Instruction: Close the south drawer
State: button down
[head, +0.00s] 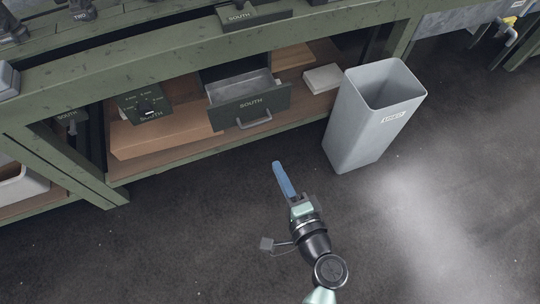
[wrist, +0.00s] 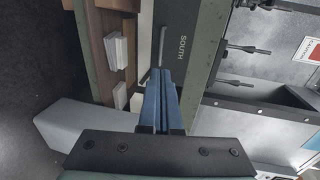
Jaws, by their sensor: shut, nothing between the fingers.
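The south drawer (head: 250,107) is a dark green drawer under the bench, labelled SOUTH, with a grey metal handle (head: 254,123). It stands pulled out, and its empty-looking grey inside shows behind the front. My gripper (head: 278,163) has blue fingers that are shut and empty. In the head view it is in front of the bench, below and right of the drawer, apart from it. In the wrist view the fingertips (wrist: 161,71) point toward a green panel marked SOUTH (wrist: 182,45) with a grey handle beside it; I cannot tell the distance.
A tall grey bin (head: 372,118) stands right of the drawer, close to my gripper. A white block (head: 322,77) lies on the wooden shelf. Open dark floor (head: 180,240) lies in front.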

jog(key=b+x, duration=0.3)
jog(key=x, duration=0.9)
jog(key=shift+w+a, duration=0.15)
jog(key=shift+w, duration=0.25)
